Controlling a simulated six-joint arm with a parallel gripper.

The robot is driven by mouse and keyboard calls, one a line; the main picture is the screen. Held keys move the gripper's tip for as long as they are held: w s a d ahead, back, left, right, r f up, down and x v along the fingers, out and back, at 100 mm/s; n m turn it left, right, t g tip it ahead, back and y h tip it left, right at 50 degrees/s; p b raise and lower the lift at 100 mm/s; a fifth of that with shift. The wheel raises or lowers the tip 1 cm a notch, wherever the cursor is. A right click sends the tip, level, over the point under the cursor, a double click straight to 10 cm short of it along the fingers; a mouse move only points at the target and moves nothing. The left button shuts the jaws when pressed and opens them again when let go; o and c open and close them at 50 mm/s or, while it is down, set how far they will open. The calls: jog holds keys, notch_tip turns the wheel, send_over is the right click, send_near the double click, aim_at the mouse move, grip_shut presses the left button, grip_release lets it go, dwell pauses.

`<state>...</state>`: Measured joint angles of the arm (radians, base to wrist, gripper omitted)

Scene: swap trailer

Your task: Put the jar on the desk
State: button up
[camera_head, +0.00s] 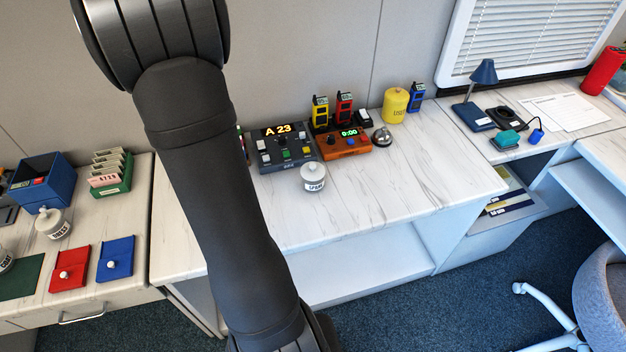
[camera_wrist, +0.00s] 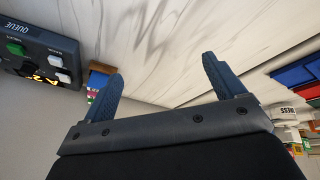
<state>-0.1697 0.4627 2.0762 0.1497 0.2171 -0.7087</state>
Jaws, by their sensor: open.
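I cannot tell which jar the task means. A desk surface (camera_head: 540,95) with a lamp is at the right. My gripper (camera_wrist: 160,72) is open and empty in the wrist view, with marbled surface beyond its fingers. A white labelled object (camera_wrist: 283,113) shows at right there. My arm hides the gripper in the head view.
A control box (camera_head: 285,150), an orange timer box (camera_head: 343,143), a bell (camera_head: 382,136) and a yellow canister (camera_head: 395,105) stand along the counter's back. Red (camera_head: 70,268) and blue (camera_head: 115,260) pads lie at left. The middle counter's right front is clear.

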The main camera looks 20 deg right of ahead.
jog(key=s+d+f+n+g+h, duration=0.1)
jog(key=s, duration=0.1)
jog(key=s+d+f+n+g+h, duration=0.1)
jog(key=s+d, duration=0.1)
jog(key=s+d+f+n+g+h, duration=0.1)
jog(key=s+d+n, duration=0.1)
jog(key=shift+s, duration=0.25)
jog(key=d+n+h, duration=0.1)
jog(key=d, duration=0.1)
jog(key=s+d+r+n+g+h, duration=0.1)
jog(key=d+h, duration=0.1)
jog(key=d, duration=0.1)
jog(key=s+d+n+h, duration=0.1)
jog(key=d+h, duration=0.1)
jog(key=shift+s+d+r+n+g, duration=0.1)
jog(key=shift+d+r+n+g, duration=0.2)
jog(key=shift+d+r, duration=0.05)
jog(key=w+d+r+n+t+h, duration=0.2)
jog(key=w+d+r+n+h, duration=0.1)
jog(key=d+r+h, duration=0.25)
notch_tip(320, 180, up, 8)
jog(key=n+t+h, duration=0.4)
jog(key=t, duration=0.2)
send_over(304, 181)
jog(key=v, duration=0.5)
jog(key=f, duration=1.8)
jog(key=shift+w+d+f, duration=0.1)
jog(key=shift+d+f, duration=0.1)
jog(key=shift+f, duration=0.1)
jog(key=shift+x, duration=3.3)
